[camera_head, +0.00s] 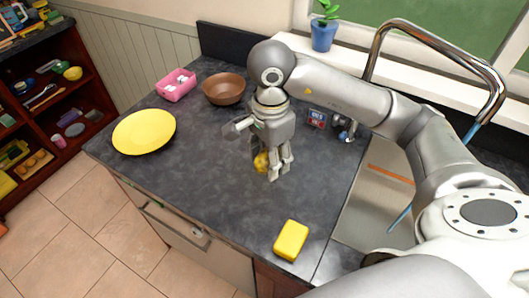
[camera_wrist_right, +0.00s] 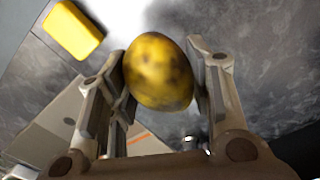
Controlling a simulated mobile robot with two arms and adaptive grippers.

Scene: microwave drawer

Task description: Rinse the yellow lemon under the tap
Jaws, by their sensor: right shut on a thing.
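The yellow lemon (camera_wrist_right: 158,72), with dark mottling, sits between both fingers of my right gripper (camera_wrist_right: 162,85) in the wrist view. In the head view the lemon (camera_head: 261,161) shows partly behind the fingers of my right gripper (camera_head: 272,168), which points down at the dark countertop (camera_head: 210,195). The gripper is shut on the lemon; I cannot tell whether the lemon touches the counter. The curved metal tap (camera_head: 440,45) rises at the right, partly behind my right arm. The sink (camera_head: 375,205) lies below it, partly hidden by my arm. My left gripper is not in view.
A yellow sponge (camera_head: 291,240) lies at the counter's front edge. A yellow plate (camera_head: 144,131), pink container (camera_head: 176,84) and brown bowl (camera_head: 224,89) stand at the left and back. A potted plant (camera_head: 323,34) stands on the sill. The counter between plate and sponge is clear.

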